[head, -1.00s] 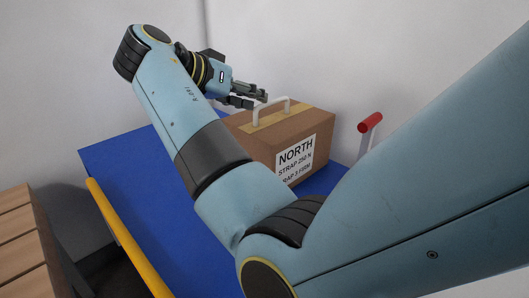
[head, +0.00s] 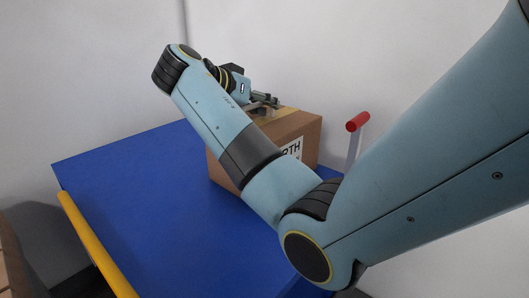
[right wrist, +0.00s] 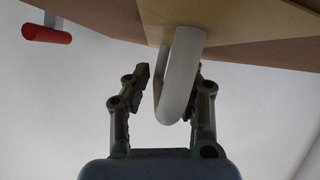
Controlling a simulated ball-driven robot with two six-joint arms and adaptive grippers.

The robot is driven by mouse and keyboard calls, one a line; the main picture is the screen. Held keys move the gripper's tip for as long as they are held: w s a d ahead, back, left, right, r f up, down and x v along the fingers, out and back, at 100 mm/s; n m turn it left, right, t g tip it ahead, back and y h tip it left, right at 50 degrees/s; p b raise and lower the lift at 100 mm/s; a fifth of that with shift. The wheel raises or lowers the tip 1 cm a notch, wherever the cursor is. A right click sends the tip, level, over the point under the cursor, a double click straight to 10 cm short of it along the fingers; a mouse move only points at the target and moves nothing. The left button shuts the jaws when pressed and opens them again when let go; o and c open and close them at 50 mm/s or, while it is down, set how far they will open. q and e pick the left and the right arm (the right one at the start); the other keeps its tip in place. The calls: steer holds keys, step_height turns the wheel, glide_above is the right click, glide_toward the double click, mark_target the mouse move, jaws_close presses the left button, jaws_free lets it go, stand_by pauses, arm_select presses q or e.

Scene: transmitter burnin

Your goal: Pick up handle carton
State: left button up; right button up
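A brown carton (head: 298,125) with a white printed label stands on a blue table (head: 125,205). My right arm covers part of the carton and label. My right gripper (head: 265,102) is at the top of the carton, by the tan strip. In the right wrist view, the carton's pale loop handle (right wrist: 180,75) stands between the two fingers of the right gripper (right wrist: 170,72). The fingers are apart, with a gap on the left side of the handle; the right finger is close to it, and I cannot tell if it touches. My left gripper is not in view.
A red-ended grey lever or post (head: 357,122) stands just right of the carton. A yellow rail (head: 95,240) runs along the table's left front edge. The table left of the carton is clear. A plain wall stands behind.

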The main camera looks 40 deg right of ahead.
steer(key=shift+c, duration=0.4)
jaws_close()
steer(key=shift+d+r, duration=0.1)
steer(key=shift+r, duration=0.1)
